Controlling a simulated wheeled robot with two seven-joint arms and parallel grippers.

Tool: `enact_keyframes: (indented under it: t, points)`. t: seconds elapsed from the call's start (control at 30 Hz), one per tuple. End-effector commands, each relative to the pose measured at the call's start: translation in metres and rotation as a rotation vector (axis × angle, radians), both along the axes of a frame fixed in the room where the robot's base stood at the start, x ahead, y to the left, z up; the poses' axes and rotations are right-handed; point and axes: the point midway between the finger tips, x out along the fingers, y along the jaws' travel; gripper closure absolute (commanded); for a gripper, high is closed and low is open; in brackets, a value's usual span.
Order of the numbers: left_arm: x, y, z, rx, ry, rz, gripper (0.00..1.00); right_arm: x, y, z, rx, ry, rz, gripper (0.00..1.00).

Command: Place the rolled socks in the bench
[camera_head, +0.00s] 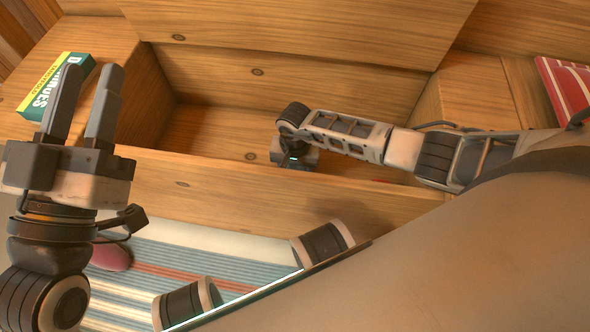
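The wooden bench (330,190) stands open, its lid raised at the back and its storage well (215,125) showing. My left gripper (92,85) is open and empty, fingers pointing up, in front of the bench's left end. My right arm reaches in from the right, and its gripper (292,158) is over or inside the well, with its fingers out of sight. I cannot see whether it holds anything. No rolled socks can be made out for certain. A dark pink rounded thing (112,256) lies on the floor rug, partly hidden by my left wrist; I cannot tell what it is.
A green and yellow draughts box (52,88) lies on the bench's left top, just behind my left gripper. A red striped item (565,85) lies on the right top. A striped rug (200,262) covers the floor in front. The visible well floor looks clear.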

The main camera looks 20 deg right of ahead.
Motion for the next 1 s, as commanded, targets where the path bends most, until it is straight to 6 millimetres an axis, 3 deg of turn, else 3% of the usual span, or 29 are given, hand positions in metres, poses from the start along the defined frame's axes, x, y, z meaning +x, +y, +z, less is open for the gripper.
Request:
enact_keyframes:
  t: [0.43,0.47,0.53,0.9,1.0]
  points:
    - [-0.001,0.000,0.007,0.016,-0.066,0.007,0.64,0.000,0.000,-0.005,0.001,-0.001,0.001,0.70]
    - [-0.001,0.000,0.008,0.017,-0.073,0.007,0.64,0.000,0.000,-0.005,0.000,0.000,0.001,0.45]
    - [-0.001,0.000,0.009,0.017,-0.070,0.006,0.64,0.000,0.000,-0.004,0.000,0.000,0.000,0.26]
    - [0.000,0.000,0.011,0.012,-0.054,0.000,0.64,0.000,0.000,0.000,0.001,0.000,0.000,0.26]
    - [0.000,0.000,-0.007,-0.020,0.092,-0.005,0.64,0.001,-0.001,0.016,0.000,-0.004,0.002,0.26]
